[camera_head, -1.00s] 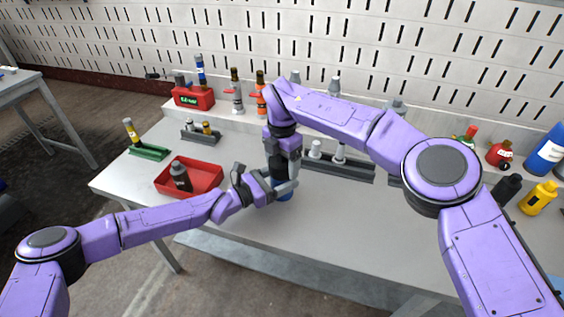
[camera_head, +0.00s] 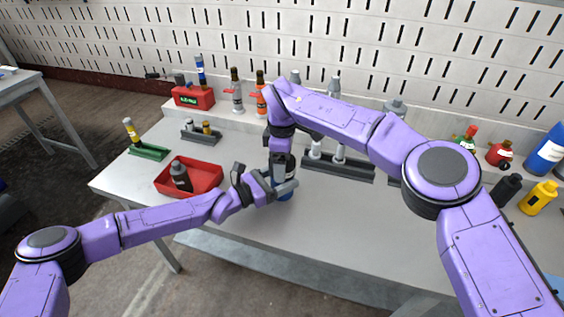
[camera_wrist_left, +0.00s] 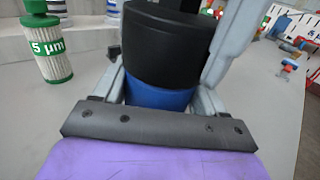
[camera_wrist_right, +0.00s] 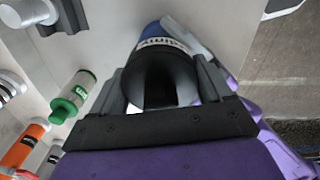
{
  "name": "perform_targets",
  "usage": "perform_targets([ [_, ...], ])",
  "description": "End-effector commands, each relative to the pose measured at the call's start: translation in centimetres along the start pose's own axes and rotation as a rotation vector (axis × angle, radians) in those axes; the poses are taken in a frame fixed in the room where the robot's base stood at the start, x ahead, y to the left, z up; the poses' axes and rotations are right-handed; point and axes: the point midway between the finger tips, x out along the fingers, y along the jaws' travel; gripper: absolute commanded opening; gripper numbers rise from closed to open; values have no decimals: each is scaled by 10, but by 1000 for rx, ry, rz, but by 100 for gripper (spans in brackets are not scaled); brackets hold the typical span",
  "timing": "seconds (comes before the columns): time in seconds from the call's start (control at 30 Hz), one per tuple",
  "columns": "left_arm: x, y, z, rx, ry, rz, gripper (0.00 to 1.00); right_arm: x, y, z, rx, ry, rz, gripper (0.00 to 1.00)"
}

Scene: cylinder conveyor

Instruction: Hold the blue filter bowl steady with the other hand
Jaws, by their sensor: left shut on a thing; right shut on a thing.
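The blue filter bowl (camera_head: 285,195) stands on the bench. Its blue body (camera_wrist_left: 158,97) shows in the left wrist view under a wide black top (camera_wrist_left: 165,45). My left gripper (camera_head: 284,187) is shut around the blue part from the side. My right gripper (camera_head: 284,160) comes down from above, mostly hidden by its own wrist in the head view. In the right wrist view its fingers are shut on the black top (camera_wrist_right: 165,75), with the blue bowl and its white label (camera_wrist_right: 158,42) beyond. The bowl looks upright.
A red tray (camera_head: 214,182) with a dark bottle (camera_head: 180,176) lies to the left. A grey rack (camera_head: 335,170) stands behind on the right. A white cartridge with a green cap (camera_wrist_left: 48,48) is near the bowl. The bench front is clear.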

Motion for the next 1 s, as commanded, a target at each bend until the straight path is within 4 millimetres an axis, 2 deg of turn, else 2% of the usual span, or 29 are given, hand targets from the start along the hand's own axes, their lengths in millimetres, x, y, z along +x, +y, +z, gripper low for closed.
perform_targets([
  [0.17,0,0,0,-1,1,1,35,0,0,0,34,0,-1,36],
  [0.43,0,0,0,-1,1,1,35,1,0,0,484,0,-1,36],
  [0.67,0,0,0,-1,1,1,35,0,0,0,523,-1,0,36],
  [0.7,0,0,0,-1,1,1,35,0,0,0,523,-1,0,85],
  [0.73,0,0,-1,-1,1,1,35,0,0,0,523,-1,0,95],
  [0.77,0,0,-1,-1,1,1,35,0,0,0,522,0,0,100],
  [1.0,0,0,0,0,1,1,35,0,0,0,520,0,0,100],
])
